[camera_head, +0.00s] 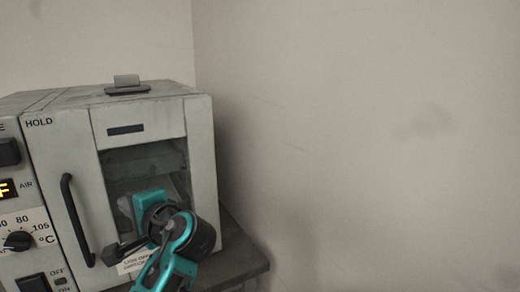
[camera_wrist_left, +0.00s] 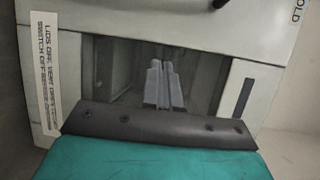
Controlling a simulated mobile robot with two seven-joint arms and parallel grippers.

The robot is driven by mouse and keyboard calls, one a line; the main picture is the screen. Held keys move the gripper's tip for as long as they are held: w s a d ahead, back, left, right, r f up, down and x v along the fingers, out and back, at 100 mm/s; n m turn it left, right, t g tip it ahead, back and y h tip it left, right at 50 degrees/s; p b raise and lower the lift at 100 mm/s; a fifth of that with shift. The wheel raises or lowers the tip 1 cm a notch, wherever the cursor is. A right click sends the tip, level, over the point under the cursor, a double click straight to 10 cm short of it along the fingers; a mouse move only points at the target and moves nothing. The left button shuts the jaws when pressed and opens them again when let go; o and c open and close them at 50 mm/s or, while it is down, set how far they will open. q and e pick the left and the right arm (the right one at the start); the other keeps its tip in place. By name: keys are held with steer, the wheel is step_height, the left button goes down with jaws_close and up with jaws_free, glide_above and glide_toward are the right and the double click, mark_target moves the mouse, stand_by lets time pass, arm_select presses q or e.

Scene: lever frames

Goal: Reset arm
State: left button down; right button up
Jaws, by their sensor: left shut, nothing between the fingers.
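My left gripper (camera_head: 106,257) is in front of the lower part of the oven door, its dark fingers pointing left towards the foot of the door handle. My teal and black wrist hides part of the door's window. In the left wrist view the two grey fingers (camera_wrist_left: 160,68) lie together, with nothing between them, in front of the dark window. Whether the fingertips touch the door cannot be told. My right gripper is in neither view.
A worn grey oven (camera_head: 200,150) stands on a dark bench (camera_head: 245,262) in a wall corner. Its door has a black vertical handle (camera_head: 70,215), a dark window (camera_head: 150,160) and a printed label (camera_wrist_left: 45,80). A control panel with a knob (camera_head: 18,241) is at left. Bare wall fills the right.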

arm_select(q)
steer(key=s+d+f+m+h, duration=0.1)
steer(key=s+d+f+h, duration=0.15)
steer(key=f, duration=0.55)
steer(key=s+d+f+t+h, duration=0.1)
steer(key=f+h, duration=0.3)
steer(key=f, duration=0.3)
steer(key=s+d+f+m+h, duration=0.1)
steer(key=s+d+f+h, duration=0.15)
steer(key=f, duration=0.55)
steer(key=s+d+f+n+h, duration=0.1)
steer(key=s+f+n+h, duration=0.2)
steer(key=s+f, duration=0.2)
steer(key=s+d+f+n+h, duration=0.1)
steer(key=s+f+n+h, duration=0.2)
steer(key=s, duration=0.8)
step_height(320, 180, down, 3)
steer(key=shift+d+r+n+h, duration=0.2)
steer(key=shift+d+n+h, duration=0.15)
steer(key=shift+n, duration=0.25)
steer(key=shift+s, duration=0.1)
